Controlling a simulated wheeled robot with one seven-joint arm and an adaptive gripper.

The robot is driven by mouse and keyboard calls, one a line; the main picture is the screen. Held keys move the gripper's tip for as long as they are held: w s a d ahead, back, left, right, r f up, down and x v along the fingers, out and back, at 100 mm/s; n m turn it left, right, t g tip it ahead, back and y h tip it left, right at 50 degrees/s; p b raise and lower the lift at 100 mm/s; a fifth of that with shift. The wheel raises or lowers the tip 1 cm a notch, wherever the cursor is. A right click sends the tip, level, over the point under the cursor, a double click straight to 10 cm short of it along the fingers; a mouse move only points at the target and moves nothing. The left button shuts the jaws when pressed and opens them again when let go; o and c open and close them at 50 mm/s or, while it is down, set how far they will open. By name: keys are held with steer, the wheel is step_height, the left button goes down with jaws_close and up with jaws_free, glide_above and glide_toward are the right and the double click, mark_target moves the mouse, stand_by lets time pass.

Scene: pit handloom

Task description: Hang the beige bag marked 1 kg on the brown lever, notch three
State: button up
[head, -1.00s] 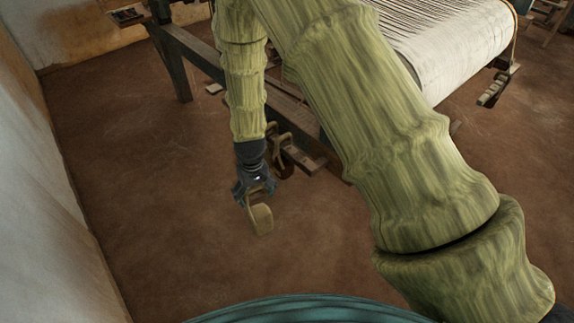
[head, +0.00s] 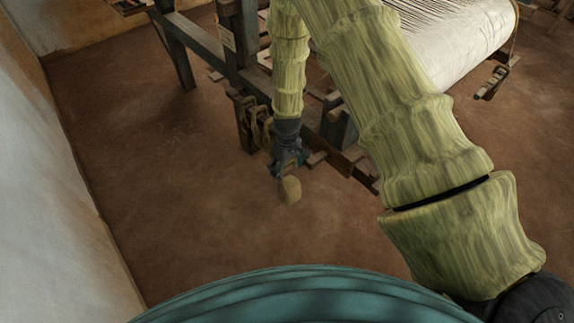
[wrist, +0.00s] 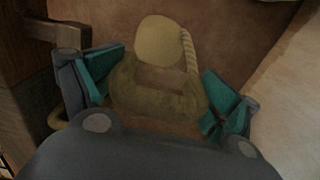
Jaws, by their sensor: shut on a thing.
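My gripper (head: 287,162) hangs low in front of the loom in the head view and is shut on a beige bag (head: 290,190). The bag is off the floor, just below the fingers. In the wrist view the bag (wrist: 157,94) sits between the two teal fingers, with a rope loop at its right side. No weight mark can be read on it. Several brown wooden bars stick out of the loom near my gripper, one of them just right of it (head: 342,160). I cannot tell which is the brown lever, and no notches can be made out.
The dark loom frame post (head: 238,50) stands behind my gripper. A pale cloth roll (head: 450,50) is at upper right. The brown floor (head: 160,180) is clear to the left, up to the white wall (head: 50,190).

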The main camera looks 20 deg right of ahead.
steer(key=s+a+p, duration=0.1)
steer(key=s+a, duration=0.1)
steer(key=a, duration=0.5)
steer(key=s+a+r+p, duration=0.1)
steer(key=s+a, duration=0.2)
steer(key=a, duration=0.3)
steer(key=shift+a, duration=0.35)
stand_by(1.0)
steer(key=shift+r, duration=0.1)
